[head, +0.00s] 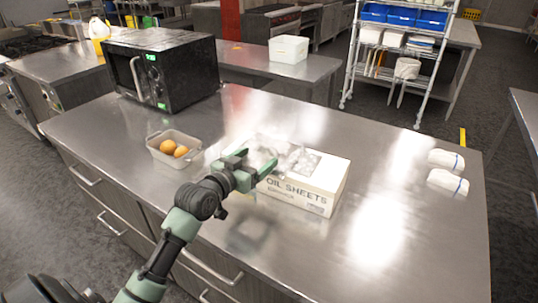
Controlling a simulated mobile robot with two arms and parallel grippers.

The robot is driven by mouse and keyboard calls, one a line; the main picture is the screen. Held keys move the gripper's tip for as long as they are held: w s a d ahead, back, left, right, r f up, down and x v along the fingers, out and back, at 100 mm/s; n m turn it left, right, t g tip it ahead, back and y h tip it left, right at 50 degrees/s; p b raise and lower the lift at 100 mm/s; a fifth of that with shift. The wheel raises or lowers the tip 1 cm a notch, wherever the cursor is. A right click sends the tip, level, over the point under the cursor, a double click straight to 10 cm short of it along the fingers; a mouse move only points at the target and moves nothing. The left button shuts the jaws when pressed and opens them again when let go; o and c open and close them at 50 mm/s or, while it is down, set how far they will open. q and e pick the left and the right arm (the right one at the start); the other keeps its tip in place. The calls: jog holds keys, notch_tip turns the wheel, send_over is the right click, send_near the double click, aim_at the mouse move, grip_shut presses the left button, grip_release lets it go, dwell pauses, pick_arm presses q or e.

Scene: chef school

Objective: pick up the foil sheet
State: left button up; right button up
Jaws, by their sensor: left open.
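A crumpled, shiny foil sheet (303,160) shows at the top of a pale cardboard box (322,187) on the steel counter. The box's front reads "OIL SHEETS", with its left part covered by my gripper. My left gripper (262,164) is open at the left side of the box, its green fingers pointing toward the foil. I cannot tell whether a finger touches the foil or the box. My right gripper is not in view.
A grey bin (160,155) with orange-brown round items stands left of the box on the counter (380,240). A black microwave (185,70) stands at the back left. Two rolled white cloths (447,182) lie at the right.

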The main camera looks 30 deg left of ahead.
aim_at(266, 149)
pick_arm(q)
jog(key=shift+w+r, duration=0.25)
jog(key=shift+w, duration=0.6)
jog(key=w+p, duration=0.1)
jog(key=w, duration=0.2)
jog(key=shift+w+f, duration=0.15)
jog(key=shift+w, duration=0.25)
jog(key=shift+w+f, duration=0.15)
jog(key=shift+w, duration=0.3)
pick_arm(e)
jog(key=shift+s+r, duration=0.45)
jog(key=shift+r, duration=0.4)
pick_arm(q)
jog(key=c, duration=1.4)
